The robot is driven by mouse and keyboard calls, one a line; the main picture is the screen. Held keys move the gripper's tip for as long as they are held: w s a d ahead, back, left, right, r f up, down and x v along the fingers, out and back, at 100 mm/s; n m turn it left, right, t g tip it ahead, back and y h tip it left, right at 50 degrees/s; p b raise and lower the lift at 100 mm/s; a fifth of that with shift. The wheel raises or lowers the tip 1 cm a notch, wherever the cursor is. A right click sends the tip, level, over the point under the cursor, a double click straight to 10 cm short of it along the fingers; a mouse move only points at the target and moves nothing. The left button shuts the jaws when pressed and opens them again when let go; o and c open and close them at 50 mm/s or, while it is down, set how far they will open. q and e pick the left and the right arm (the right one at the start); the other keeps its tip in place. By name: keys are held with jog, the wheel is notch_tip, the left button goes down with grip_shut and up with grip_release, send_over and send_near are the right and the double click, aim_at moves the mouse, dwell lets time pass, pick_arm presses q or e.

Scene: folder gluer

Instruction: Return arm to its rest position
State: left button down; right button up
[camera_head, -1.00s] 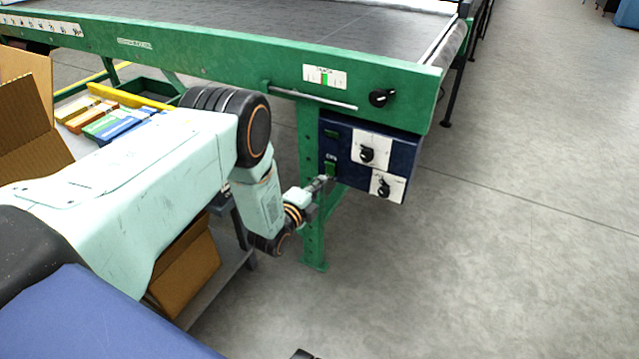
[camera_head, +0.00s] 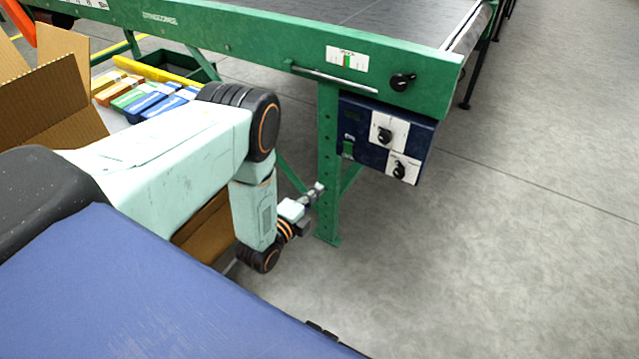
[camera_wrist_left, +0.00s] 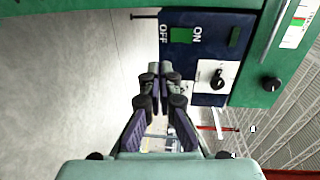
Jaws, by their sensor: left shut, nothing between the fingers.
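My left arm comes in from the left in the head view, bent down at the elbow. My left gripper (camera_head: 315,193) is shut and empty, in front of the green machine leg and below and left of the blue control box (camera_head: 363,145). In the left wrist view the gripper's fingers (camera_wrist_left: 160,72) are together, with nothing between them. The control box also shows there (camera_wrist_left: 205,50), with its green ON/OFF switch (camera_wrist_left: 181,35) above the fingers. The fingers look apart from the box. My right gripper is not in view.
The green conveyor frame (camera_head: 250,50) crosses the top, with its leg (camera_head: 328,165) close to my left gripper. Black knobs (camera_head: 402,82) stick out of the machine. An open cardboard box (camera_head: 45,110) and several coloured cartons (camera_head: 150,103) are at the left. The floor at right is clear.

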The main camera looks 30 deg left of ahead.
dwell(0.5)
pick_arm(q)
jog(key=s+d+f+n+g, duration=0.1)
jog(key=s+f+n+g, duration=0.45)
jog(key=s, duration=0.25)
jog(key=s+d+f+n+g, duration=0.2)
jog(key=s+f+n+g, duration=0.25)
jog(key=s+n, duration=0.35)
jog(key=s+d+r+n+g+p, duration=0.1)
jog(key=s+d+r+n+g, duration=0.1)
jog(key=s, duration=0.6)
jog(key=s+d+r+n+g+p, duration=0.1)
jog(key=s+r+n+g, duration=0.15)
jog(key=s, duration=0.55)
jog(key=s+d+r+g+p, duration=0.1)
jog(key=s+r, duration=0.3)
jog(key=r, duration=0.4)
jog(key=shift+d+n+g+p, duration=0.25)
jog(key=shift+n+g+p, duration=0.15)
jog(key=shift+g+p, duration=0.25)
jog(key=shift+r+y, duration=0.1)
jog(key=shift+y, duration=0.2)
